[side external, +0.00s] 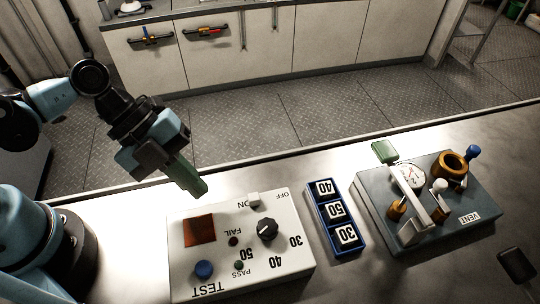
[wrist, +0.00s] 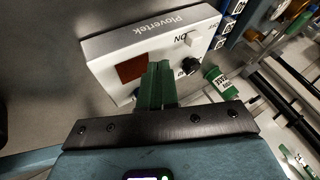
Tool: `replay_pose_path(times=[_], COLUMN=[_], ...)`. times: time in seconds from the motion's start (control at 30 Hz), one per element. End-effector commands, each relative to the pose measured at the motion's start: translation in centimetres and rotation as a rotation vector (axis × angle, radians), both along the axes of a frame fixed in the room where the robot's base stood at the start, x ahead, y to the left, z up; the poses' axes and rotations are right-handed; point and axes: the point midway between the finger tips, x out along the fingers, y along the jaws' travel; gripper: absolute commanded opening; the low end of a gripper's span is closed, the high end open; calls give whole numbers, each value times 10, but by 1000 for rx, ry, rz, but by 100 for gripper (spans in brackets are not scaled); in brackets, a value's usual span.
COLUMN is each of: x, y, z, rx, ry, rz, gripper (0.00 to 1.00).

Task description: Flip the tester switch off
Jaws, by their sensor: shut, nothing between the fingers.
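The white tester box (side external: 215,215) lies on the metal bench. Its small white switch (side external: 254,199) sits near the far edge between the ON and OFF labels, closer to ON. The switch also shows in the wrist view (wrist: 191,41), beside the ON label. My gripper (side external: 200,190) has green fingers, pressed together and empty. It is tilted downward near the tester's far left corner, left of the switch and apart from it. In the wrist view my fingertips (wrist: 160,64) appear beside the dark red display (wrist: 131,68).
The tester also has a black dial (side external: 267,229) and a blue button (side external: 204,270). A blue tray (side external: 347,252) with number tiles stands to its right. Further right is a grey valve block (side external: 460,226) with a gauge and handles. Bare bench lies left of the tester.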

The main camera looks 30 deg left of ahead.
Motion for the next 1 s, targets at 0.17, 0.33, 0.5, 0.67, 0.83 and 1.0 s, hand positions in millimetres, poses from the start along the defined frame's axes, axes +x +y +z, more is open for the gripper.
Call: replay_pose_path(times=[0.17, 0.33, 0.5, 0.67, 0.83, 1.0], x=[1, 2, 10, 23, 29, 30], y=[-10, -17, -29, -41, -48, -49], z=[-12, -23, -28, -28, -28, -28], rx=[-1, 0, 0, 1, 2, 2], ry=[-1, 0, -1, -1, -1, -1], rz=[-2, -2, -2, 0, 1, 1], gripper=[0, 0, 0, 0, 0, 0])
